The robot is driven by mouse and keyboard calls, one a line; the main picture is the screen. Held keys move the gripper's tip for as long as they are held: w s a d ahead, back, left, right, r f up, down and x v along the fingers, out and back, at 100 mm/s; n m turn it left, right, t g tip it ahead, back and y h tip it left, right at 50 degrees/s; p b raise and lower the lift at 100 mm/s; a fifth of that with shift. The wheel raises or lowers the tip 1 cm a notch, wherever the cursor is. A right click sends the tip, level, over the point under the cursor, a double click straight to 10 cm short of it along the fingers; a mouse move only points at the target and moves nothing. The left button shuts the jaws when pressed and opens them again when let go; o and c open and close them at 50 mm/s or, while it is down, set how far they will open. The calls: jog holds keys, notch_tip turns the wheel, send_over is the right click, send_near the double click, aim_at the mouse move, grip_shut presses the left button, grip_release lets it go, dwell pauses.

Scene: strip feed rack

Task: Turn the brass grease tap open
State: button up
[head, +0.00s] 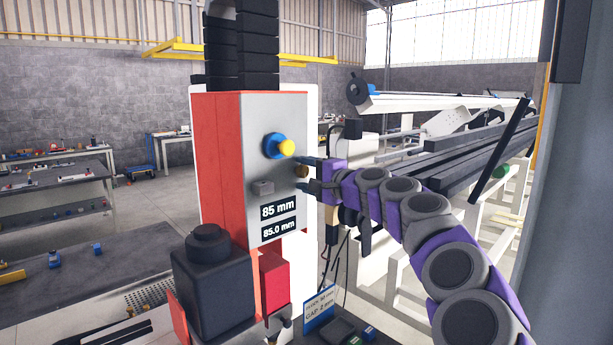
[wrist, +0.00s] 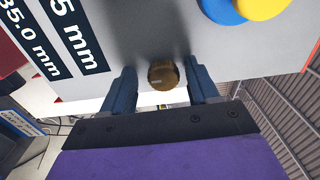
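The brass grease tap (head: 301,171) is a small round brown knob on the grey face of the red machine head (head: 224,165), near its right edge. In the wrist view the tap (wrist: 162,75) shows a light mark on its face and lies between my two fingers. My gripper (head: 305,175) comes in from the right with its fingers apart. In the wrist view my gripper (wrist: 160,90) is open, with a visible space between each finger and the tap. Whether the fingertips reach past the tap's face is hard to tell.
A blue and yellow button (head: 279,146) sits up and left of the tap. Dark bars lie on a white rack (head: 480,150) behind my arm.

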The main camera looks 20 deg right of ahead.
jog(key=shift+s+r, duration=0.1)
jog(key=shift+s, duration=0.05)
jog(key=p+v, duration=0.1)
jog(key=v, duration=1.6)
jog(key=shift+d, duration=0.15)
jog(key=s+a+f+n+g+y, duration=0.2)
jog(key=a+n+g, duration=0.25)
jog(key=a, duration=0.75)
jog(key=s+a+f+n+g+h, duration=0.2)
jog(key=s+a+f+n+g, duration=0.45)
jog(key=s+a+f, duration=0.65)
jog(key=s+d+f+n+g+h, duration=0.1)
jog(key=s+d+f+g+h, duration=0.1)
jog(key=s+f, duration=0.7)
jog(key=s+d+f+n+g+h, duration=0.1)
jog(key=s+f+g+h, duration=0.3)
jog(key=s+f, duration=0.6)
jog(key=shift+s+d+g+h, duration=0.4)
jog(key=shift+s+d+g, duration=0.35)
jog(key=shift+s, duration=0.5)
